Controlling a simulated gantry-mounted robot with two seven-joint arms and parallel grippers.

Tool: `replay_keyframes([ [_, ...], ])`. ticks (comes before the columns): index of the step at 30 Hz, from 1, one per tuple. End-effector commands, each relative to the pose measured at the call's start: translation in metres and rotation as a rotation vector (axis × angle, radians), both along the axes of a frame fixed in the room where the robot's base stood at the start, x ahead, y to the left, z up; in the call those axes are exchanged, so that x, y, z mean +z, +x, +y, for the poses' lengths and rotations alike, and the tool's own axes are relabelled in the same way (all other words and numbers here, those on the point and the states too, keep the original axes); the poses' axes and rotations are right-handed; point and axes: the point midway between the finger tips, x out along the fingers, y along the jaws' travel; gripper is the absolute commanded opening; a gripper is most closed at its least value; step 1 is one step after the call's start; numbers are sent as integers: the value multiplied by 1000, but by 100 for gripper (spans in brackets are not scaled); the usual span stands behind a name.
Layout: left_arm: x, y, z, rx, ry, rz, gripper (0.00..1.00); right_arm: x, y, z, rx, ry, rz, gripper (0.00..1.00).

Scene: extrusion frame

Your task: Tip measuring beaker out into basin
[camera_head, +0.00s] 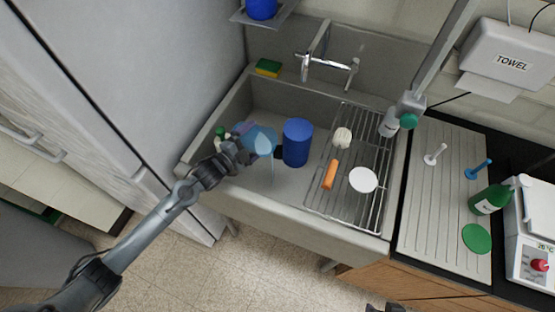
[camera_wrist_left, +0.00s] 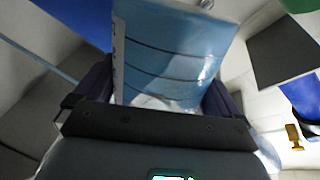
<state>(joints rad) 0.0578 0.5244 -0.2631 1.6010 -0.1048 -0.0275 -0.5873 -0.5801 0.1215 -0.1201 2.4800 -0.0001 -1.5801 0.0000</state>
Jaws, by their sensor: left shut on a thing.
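The measuring beaker (camera_head: 264,141) is clear pale blue and tilted over the grey basin (camera_head: 290,188). My left gripper (camera_head: 243,150) is shut on it from the left. In the left wrist view the beaker (camera_wrist_left: 170,50) stands between the two dark fingers, with dark graduation lines on its wall. A thin pale blue streak hangs from the beaker's right side toward the basin floor; it looks like liquid pouring. The beaker's inside and remaining content are hard to see. A dark tip at the bottom edge (camera_head: 385,308) seems to be my right gripper, mostly cut off.
A blue cylindrical container (camera_head: 297,142) stands in the basin just right of the beaker. A wire rack (camera_head: 345,205) holds a white disc, an orange item and a white item. A green-capped bottle (camera_head: 220,135) is left of the gripper. A sponge (camera_head: 268,67) and tap (camera_head: 325,63) are behind.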

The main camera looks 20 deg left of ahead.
Motion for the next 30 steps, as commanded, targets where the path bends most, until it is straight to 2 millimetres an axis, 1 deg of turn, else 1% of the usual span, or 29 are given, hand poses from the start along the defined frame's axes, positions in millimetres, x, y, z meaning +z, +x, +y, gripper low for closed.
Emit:
replay_keyframes([
  [1, 2, 1, 0, 0, 3, -5, 59, 0, 0, 0, -2, 2, 0, 44],
  [30, 7, 0, -1, 0, 63, -22, 59, -1, 0, -1, 3, -4, 0, 44],
])
